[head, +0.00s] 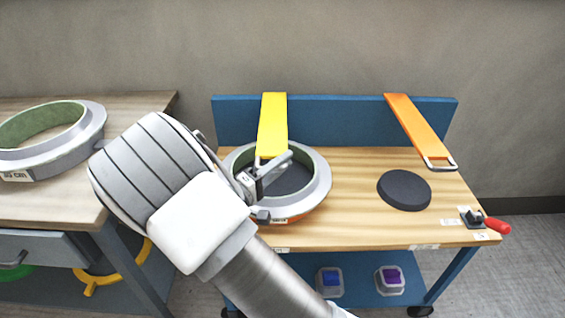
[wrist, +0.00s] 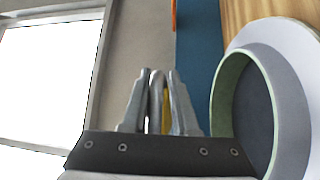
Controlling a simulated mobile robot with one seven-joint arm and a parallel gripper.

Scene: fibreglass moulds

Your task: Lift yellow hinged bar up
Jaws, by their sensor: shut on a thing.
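The yellow hinged bar (head: 272,122) reaches from the top of the blue back panel (head: 340,122) toward the front, with its free end above the ring mould (head: 318,185). My gripper (head: 270,172) is at that free end. In the wrist view my gripper (wrist: 157,78) is shut on the bar's grey metal loop handle (wrist: 155,100), which stands between the fingers. A strip of the yellow bar (wrist: 166,118) shows behind it. My wrist hides the left part of the mould in the head view. I cannot tell the exact gap between bar and mould.
An orange bar (head: 415,128) with a loop handle hangs from the panel at right. Another ring mould (head: 70,152) is on the left bench. Blue and purple buttons sit below.

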